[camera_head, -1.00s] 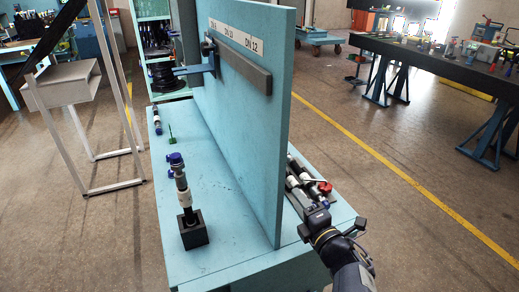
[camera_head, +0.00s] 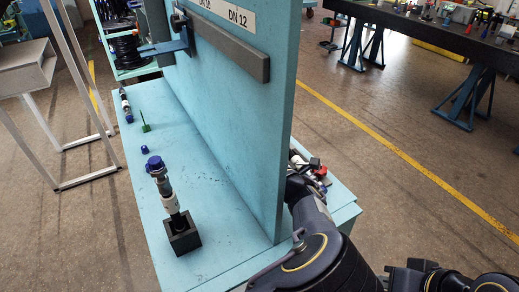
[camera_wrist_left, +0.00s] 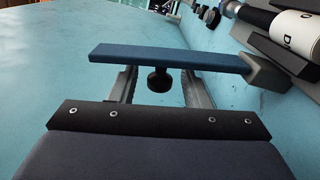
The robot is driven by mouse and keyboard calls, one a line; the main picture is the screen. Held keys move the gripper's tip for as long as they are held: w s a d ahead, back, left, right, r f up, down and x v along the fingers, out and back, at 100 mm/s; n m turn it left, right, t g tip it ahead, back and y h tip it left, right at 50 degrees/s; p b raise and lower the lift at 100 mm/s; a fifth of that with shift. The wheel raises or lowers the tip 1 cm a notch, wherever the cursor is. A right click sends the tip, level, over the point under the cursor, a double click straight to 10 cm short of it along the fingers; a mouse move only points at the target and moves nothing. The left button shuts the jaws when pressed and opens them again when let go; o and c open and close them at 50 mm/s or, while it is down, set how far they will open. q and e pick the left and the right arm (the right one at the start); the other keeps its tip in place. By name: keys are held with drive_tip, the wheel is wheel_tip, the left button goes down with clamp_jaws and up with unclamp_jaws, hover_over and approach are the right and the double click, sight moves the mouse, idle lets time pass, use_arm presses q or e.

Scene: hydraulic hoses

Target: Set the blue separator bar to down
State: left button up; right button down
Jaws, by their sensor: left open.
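In the left wrist view a blue bar (camera_wrist_left: 170,56) lies across the view, its right end at a grey block (camera_wrist_left: 265,72). My left gripper (camera_wrist_left: 158,80) is open, one grey jaw on each side of a round black knob (camera_wrist_left: 158,79) under the bar. The bar crosses over the jaw tips; I cannot tell if they touch. In the head view a blue bar (camera_head: 163,48) sticks out level from the left face of the upright panel (camera_head: 240,110). One of my arms reaches past the panel's right edge, its gripper mostly hidden. I see no right gripper.
An upright hose (camera_head: 165,190) stands in a black block (camera_head: 182,236) left of the panel. A blue cap (camera_head: 144,149) and a green piece (camera_head: 145,127) are behind it. White-banded hose parts (camera_wrist_left: 290,22) lie at the wrist view's upper right.

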use_arm(q)
drive_tip(key=shift+w+a, duration=0.25)
drive_tip(key=shift+w, duration=0.1)
clamp_jaws()
drive_tip(key=shift+r+p, duration=0.2)
drive_tip(key=shift+p, duration=0.4)
drive_tip(key=m+p, duration=0.1)
drive_tip(key=p, duration=0.1)
drive_tip(key=w+d+m+p, duration=0.1)
drive_tip(key=p, duration=0.2)
drive_tip(key=d+r+m+p, duration=0.1)
drive_tip(key=m+p, duration=0.1)
drive_tip(key=p, duration=0.1)
drive_tip(key=shift+w, duration=0.2)
drive_tip(key=shift+w+d+f+p, duration=0.15)
drive_tip(key=shift+w+d+p, duration=0.1)
drive_tip(key=shift+d+p, duration=0.25)
drive_tip(key=shift+w+d+f, duration=0.1)
drive_tip(key=shift+w+d, duration=0.2)
drive_tip(key=shift+d, duration=0.25)
